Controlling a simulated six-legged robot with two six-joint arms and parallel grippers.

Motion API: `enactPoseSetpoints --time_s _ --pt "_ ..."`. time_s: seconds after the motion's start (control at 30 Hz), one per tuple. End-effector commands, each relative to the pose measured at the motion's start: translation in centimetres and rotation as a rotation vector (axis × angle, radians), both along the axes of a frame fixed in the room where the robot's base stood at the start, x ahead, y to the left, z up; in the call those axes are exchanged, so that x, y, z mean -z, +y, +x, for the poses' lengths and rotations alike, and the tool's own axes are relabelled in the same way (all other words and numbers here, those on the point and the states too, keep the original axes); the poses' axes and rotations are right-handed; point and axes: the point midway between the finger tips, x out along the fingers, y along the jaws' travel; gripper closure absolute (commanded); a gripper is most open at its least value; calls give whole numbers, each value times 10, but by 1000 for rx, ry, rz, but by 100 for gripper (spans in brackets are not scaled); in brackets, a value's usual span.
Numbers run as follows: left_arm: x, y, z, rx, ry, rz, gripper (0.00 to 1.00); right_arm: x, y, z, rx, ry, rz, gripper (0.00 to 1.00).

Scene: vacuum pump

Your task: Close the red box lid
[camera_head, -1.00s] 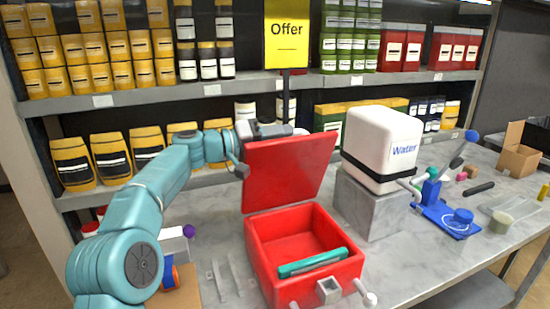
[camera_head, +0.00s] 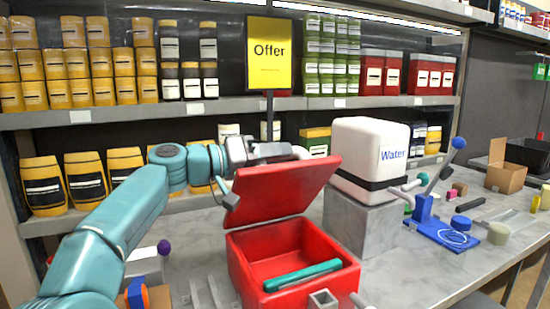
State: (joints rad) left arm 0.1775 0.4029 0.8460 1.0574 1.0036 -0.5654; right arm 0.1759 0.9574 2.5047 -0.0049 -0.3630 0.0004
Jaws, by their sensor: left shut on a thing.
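The red box (camera_head: 240,262) stands on the bench at the lower middle of the view, open at the top, with its front edge cut off by the frame. A teal-handled item (camera_head: 302,276) lies inside it near the front. The red lid (camera_head: 280,190) is raised at a steep angle above the back of the box. My left gripper (camera_head: 262,153) is at the lid's upper left edge and is shut on the lid; its fingertips are partly hidden. My right gripper does not show.
A white water container (camera_head: 368,150) on a grey block (camera_head: 360,222) stands right of the box. A blue device (camera_head: 435,222) and a cardboard box (camera_head: 508,175) are farther right. A yellow Offer sign (camera_head: 269,55) and stocked shelves are behind.

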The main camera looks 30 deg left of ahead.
Motion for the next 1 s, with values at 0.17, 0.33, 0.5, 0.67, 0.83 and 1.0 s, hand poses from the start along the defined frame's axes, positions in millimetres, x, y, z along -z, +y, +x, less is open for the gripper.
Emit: enactPoseSetpoints --time_s 0.17,0.33,0.5,0.67,0.83,1.0 --pt "1 1 0 -2 1 3 100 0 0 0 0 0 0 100" --pt "1 1 0 -1 1 2 47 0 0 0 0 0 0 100" --pt "0 1 0 -1 0 0 47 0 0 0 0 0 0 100" --pt "1 9 -8 -3 -1 1 47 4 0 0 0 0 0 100" --pt "2 33 -36 -6 0 1 47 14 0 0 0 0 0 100" --pt "2 64 -72 -7 1 1 47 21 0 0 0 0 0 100"
